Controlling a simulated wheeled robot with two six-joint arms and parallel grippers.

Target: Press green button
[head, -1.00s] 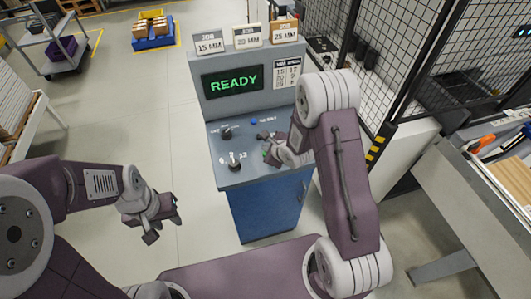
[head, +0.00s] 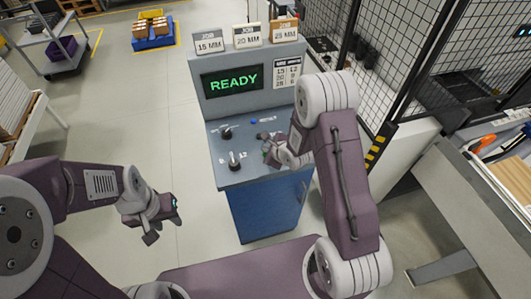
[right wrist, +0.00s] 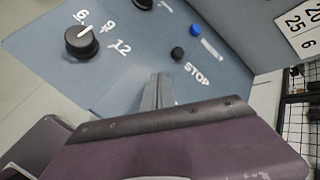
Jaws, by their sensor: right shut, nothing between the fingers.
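The control console (head: 240,178) stands ahead with its screen (head: 232,81) reading READY. My right gripper (head: 270,154) is shut and empty over the right part of the sloped panel. In the right wrist view its closed fingers (right wrist: 158,90) point at the panel just left of the STOP label. A small green spot (head: 265,154) shows beside the right fingertips in the head view; I cannot tell whether they touch it. No green button shows in the right wrist view, where the fingers cover part of the panel. My left gripper (head: 163,226) hangs open and empty left of the console.
A blue button (right wrist: 195,30) and a dark button (right wrist: 177,53) by STOP sit beyond my right fingers. A black dial (right wrist: 81,42) marked 6, 9, 12 is to their left.

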